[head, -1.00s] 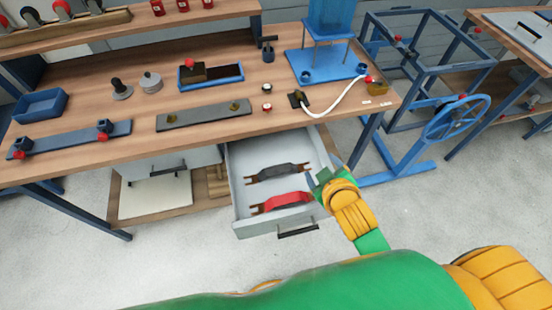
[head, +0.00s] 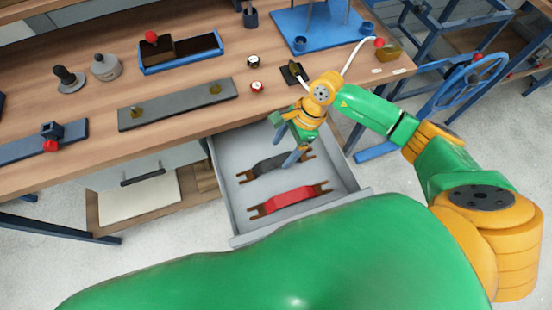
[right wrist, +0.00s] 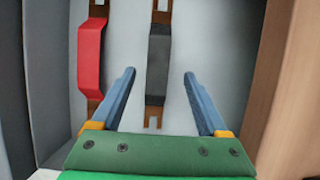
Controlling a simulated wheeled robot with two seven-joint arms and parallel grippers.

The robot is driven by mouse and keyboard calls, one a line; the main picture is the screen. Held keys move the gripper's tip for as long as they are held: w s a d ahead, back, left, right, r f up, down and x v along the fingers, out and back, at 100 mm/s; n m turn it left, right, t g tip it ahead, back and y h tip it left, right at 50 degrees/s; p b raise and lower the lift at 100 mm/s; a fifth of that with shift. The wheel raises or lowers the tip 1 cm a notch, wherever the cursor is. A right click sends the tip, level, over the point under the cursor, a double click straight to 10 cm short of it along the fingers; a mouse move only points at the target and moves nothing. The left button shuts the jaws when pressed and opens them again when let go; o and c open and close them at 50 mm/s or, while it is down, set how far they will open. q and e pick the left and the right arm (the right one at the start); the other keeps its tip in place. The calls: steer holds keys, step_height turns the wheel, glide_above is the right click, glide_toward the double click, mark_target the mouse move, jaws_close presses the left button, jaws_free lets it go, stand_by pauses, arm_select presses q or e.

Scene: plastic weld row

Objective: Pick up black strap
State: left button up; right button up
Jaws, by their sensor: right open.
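The black strap (head: 275,165), dark with brown forked ends, lies in the open drawer (head: 229,206). The red strap (head: 288,200) lies parallel to it, nearer the drawer front. My right gripper (head: 286,145) is open and empty above the drawer, over the right part of the black strap and hiding some of it. In the right wrist view the black strap (right wrist: 158,45) runs between the two blue fingers in the picture, with the red strap (right wrist: 90,55) to the left. The fingers appear apart from the strap. My left gripper is not in view.
The wooden workbench (head: 90,150) overhangs the back of the drawer. On it are a grey plate (head: 178,103), a blue tray (head: 180,50), a red button (head: 257,86) and a white cable (head: 357,55). Drawer walls surround the straps; bare drawer floor shows around them.

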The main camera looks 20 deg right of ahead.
mark_target(277, 161)
steer(key=x, duration=0.3)
steer(key=shift+s+f, duration=0.2)
steer(key=shift+w+a+f, duration=0.1)
steer(key=shift+f, duration=0.3)
steer(key=shift+r, duration=0.1)
jaws_close()
